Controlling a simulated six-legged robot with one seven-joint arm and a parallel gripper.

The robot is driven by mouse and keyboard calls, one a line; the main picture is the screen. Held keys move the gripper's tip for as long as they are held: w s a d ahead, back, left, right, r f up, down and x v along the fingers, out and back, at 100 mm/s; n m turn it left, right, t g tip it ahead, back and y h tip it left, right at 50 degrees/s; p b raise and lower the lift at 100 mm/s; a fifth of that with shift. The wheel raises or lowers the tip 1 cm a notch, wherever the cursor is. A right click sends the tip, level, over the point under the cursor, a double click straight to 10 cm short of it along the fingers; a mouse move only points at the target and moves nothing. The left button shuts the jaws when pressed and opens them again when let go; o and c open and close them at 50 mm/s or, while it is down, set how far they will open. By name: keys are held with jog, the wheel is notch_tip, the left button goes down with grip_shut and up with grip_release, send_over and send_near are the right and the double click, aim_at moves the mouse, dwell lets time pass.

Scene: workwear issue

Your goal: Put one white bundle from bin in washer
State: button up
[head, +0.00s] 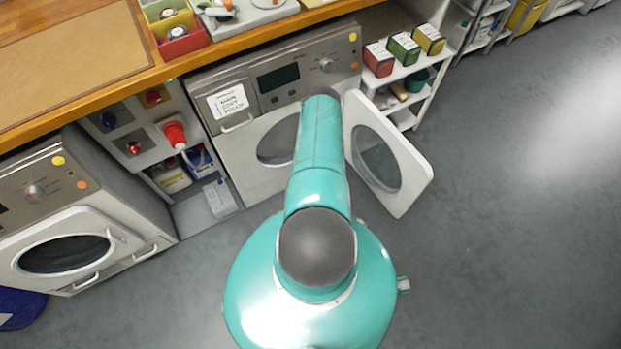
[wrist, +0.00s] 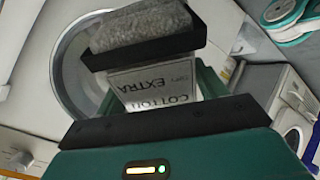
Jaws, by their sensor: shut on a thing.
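The washer (head: 265,150) stands under the counter in the head view, its white door (head: 385,155) swung open to the right. My arm covers part of its round opening. My gripper is hidden behind the arm there. In the wrist view my gripper (wrist: 155,88) is shut on a bundle with fuzzy cloth (wrist: 140,27) that looks pale grey and a white label reading "COTTON EXTRA", upside down. A round rim (wrist: 68,62), seemingly the washer's opening, shows behind and left of the bundle. I cannot tell whether the bundle is inside it.
A second machine (head: 70,225) with a round-windowed door stands at the left. Grey floor (head: 520,220) at the right is clear.

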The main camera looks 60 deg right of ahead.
jog(key=w+d, duration=0.6)
jog(key=w, duration=0.4)
jog(key=w+d, duration=0.6)
jog(key=w, duration=0.4)
jog(key=w+d, duration=0.6)
jog(key=w, duration=0.4)
jog(key=shift+w, duration=0.35)
jog(key=o, duration=1.2)
jog(key=shift+o, duration=0.2)
jog(key=shift+s+r, duration=0.1)
jog(key=v, duration=1.3)
jog(key=shift+s+r, duration=0.2)
jog(key=shift+s, duration=0.05)
jog(key=shift+a, duration=0.1)
